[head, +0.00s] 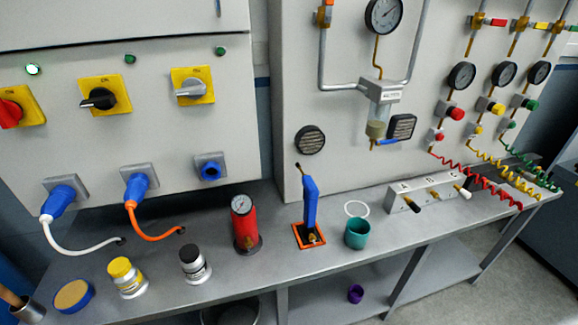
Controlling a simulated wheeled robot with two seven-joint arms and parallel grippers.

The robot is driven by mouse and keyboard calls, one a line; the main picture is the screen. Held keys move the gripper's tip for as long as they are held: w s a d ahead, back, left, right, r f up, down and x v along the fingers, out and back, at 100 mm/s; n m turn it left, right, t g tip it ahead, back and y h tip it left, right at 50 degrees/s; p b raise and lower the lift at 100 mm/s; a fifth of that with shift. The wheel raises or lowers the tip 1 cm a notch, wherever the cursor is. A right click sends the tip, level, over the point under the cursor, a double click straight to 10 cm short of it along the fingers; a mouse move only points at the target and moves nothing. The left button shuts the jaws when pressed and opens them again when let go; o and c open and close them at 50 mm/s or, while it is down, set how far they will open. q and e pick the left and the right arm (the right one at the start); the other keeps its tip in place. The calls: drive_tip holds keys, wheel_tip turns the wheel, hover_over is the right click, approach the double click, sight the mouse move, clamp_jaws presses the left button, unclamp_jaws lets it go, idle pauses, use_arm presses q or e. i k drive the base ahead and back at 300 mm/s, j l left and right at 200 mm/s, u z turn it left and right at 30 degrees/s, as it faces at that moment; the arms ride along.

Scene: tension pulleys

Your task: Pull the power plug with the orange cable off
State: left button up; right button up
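The blue power plug with the orange cable (137,188) sits in the middle socket on the grey wall panel at the left. Its orange cable (147,232) hangs from the plug's lower end and curves right to a hole in the bench. Another blue plug with a white cable (63,198) sits in the socket to its left. The socket to its right (210,169) has a blue round face and no cable. Neither of my grippers shows in the head view.
Above the sockets are red, black and grey rotary switches (103,97). On the bench (212,295) stand a yellow-capped jar (126,278), a black-capped jar (194,264), a red cylinder with a gauge (244,224), a blue lever (310,203) and a teal cup (357,233).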

sight(135, 193)
drive_tip(key=u, duration=1.25)
